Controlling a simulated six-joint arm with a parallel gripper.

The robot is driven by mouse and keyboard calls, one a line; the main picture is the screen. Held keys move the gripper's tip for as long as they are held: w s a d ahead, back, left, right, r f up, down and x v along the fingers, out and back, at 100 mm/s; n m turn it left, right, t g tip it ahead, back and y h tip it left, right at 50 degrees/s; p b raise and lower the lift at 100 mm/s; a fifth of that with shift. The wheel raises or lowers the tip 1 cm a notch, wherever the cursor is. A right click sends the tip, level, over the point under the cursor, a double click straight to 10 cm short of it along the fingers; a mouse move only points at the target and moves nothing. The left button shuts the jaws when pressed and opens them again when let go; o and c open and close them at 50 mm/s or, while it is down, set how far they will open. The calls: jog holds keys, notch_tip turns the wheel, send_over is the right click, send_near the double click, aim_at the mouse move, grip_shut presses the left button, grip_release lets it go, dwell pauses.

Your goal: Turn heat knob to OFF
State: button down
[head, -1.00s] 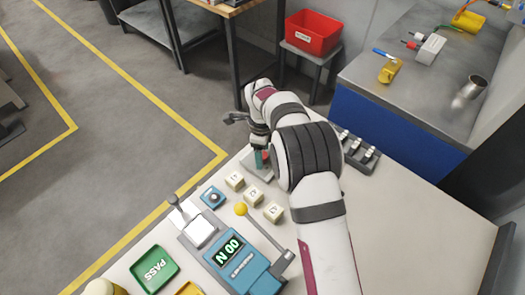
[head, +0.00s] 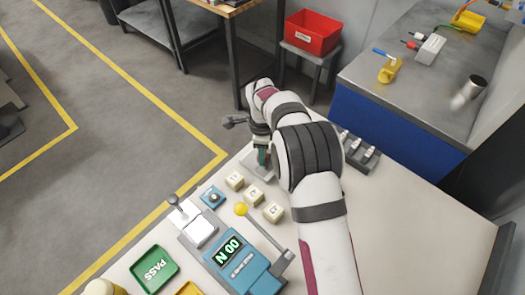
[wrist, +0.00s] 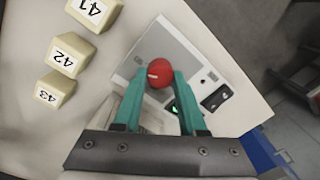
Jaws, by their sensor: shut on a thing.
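The heat knob (wrist: 157,70) is round and red with a short white mark, which points left in the wrist view. It sits on a pale grey unit (wrist: 183,60) with a green light and dark fittings on its face. My gripper (wrist: 162,80) has its teal fingertips on either side of the knob, shut on it. In the head view my gripper (head: 262,160) reaches down to the unit (head: 251,166) at the table's far edge, and the knob is mostly hidden by the arm. I cannot read any OFF label.
Cream blocks (head: 254,196), numbered in the wrist view (wrist: 71,54), stand close to the unit. A blue tester (head: 240,262) with a yellow-ball lever, a green PASS tray (head: 154,268) and a dark rack (head: 360,150) share the table. The table's right side is clear.

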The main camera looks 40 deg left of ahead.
jog(key=n, duration=1)
jog(key=shift+n, duration=0.4)
jog(key=n, duration=0.3)
jog(key=shift+a+n+g, duration=0.1)
jog(key=shift+n+g, duration=0.2)
jog(key=n, duration=0.3)
jog(key=shift+n, duration=0.3)
jog(key=n, duration=0.3)
jog(key=shift+n, duration=0.4)
jog(key=n, duration=0.5)
jog(key=shift+n, duration=0.7)
jog(key=shift+c, duration=2.3)
grip_release()
